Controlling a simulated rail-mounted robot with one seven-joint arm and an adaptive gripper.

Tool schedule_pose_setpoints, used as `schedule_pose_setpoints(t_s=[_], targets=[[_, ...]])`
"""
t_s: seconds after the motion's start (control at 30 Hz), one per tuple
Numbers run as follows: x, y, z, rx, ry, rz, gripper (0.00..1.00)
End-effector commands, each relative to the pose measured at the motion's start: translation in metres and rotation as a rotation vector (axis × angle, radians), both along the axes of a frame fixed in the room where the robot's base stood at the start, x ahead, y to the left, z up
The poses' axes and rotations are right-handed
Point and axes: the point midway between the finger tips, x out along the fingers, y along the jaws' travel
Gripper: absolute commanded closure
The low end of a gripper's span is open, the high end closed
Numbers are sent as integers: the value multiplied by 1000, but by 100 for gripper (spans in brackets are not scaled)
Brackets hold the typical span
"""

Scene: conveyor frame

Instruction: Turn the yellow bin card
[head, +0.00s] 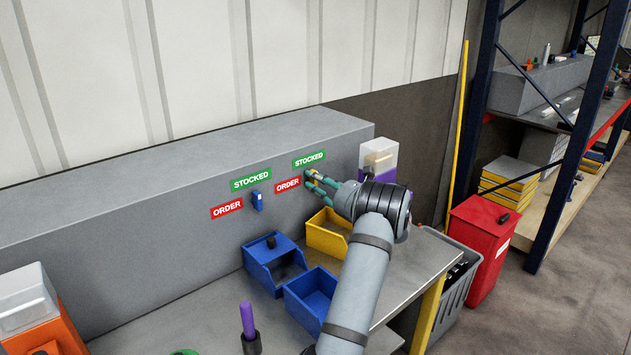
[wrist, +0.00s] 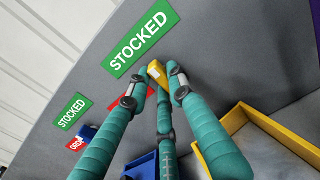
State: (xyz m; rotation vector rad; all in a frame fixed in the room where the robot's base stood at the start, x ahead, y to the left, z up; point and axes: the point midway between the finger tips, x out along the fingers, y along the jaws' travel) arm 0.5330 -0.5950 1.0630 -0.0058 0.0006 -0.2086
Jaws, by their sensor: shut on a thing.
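The yellow bin card (wrist: 155,70) is on the grey panel, below the right green STOCKED label (wrist: 141,44) and beside a red ORDER label (head: 288,185). My gripper (head: 316,180) reaches it from the right; in the wrist view its teal fingers (wrist: 160,88) are closed around the card. The fingers hide part of the card and much of the red label in the wrist view. The yellow bin (head: 328,237) stands on the bench below my gripper.
A blue card (head: 257,201) hangs on the panel at left, between its own STOCKED and ORDER labels. Two blue bins, one at the back (head: 275,262), stand left of the yellow bin. The upper panel face is clear.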

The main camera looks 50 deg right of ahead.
Motion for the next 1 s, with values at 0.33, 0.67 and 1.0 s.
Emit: schedule_pose_setpoints(t_s=[0.33, 0.67, 1.0], targets=[[0, 0, 0, -2, 0, 0, 100], [-1, 0, -5, -95, 19, 0, 100], [0, 1, -11, -371, 77, -1, 100]])
